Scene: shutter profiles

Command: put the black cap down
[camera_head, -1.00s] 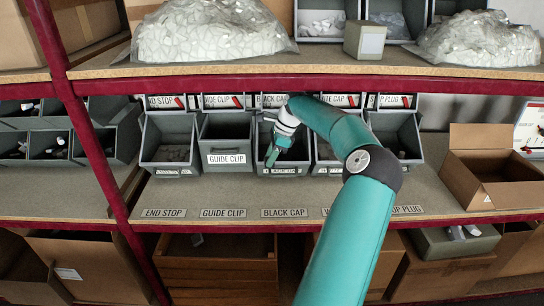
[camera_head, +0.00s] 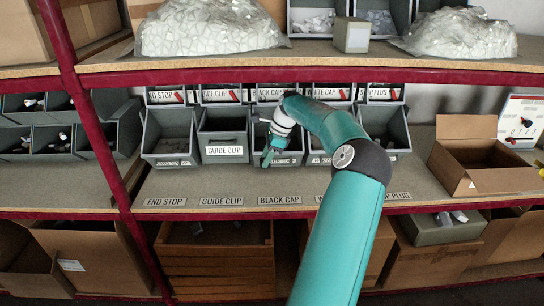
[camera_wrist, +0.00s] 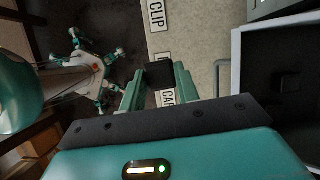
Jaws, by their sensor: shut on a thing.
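The black cap (camera_wrist: 160,74) is a small dark block between the two green fingers of my gripper (camera_wrist: 158,86) in the wrist view. The fingers are shut on it. In the head view my gripper (camera_head: 268,158) hangs at the front left of the black cap bin (camera_head: 291,160), and the cap cannot be made out there. The BLACK CAP label (camera_head: 279,199) lies on the shelf's front strip below the bin. In the wrist view part of that label (camera_wrist: 167,97) shows behind the cap and fingers.
The guide clip bin (camera_head: 224,150) and end stop bin (camera_head: 170,152) stand to the left. An open cardboard box (camera_head: 482,180) stands on the right. The shelf board (camera_head: 225,183) before the bins is clear. The upper shelf edge (camera_head: 300,78) runs above the arm.

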